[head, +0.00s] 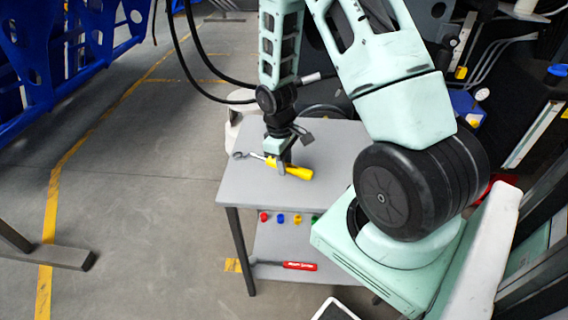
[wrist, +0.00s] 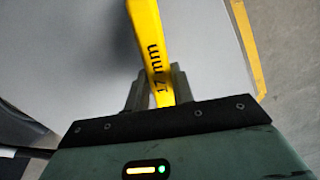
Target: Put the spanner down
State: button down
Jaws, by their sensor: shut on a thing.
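The spanner (head: 297,171) has a yellow handle and a metal ring end that points left in the head view. My gripper (head: 284,166) is shut on its yellow handle, over the grey table top (head: 245,190).
A lower shelf (head: 275,242) holds a red-handled tool (head: 299,266). Several coloured knobs (head: 281,218) sit below the table's front edge. Blue framework (head: 85,45) stands at the upper left. The table top around the spanner is mostly bare.

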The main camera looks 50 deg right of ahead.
jog(key=shift+f, duration=0.2)
jog(key=shift+f, duration=0.15)
jog(key=c, duration=1.2)
grip_release()
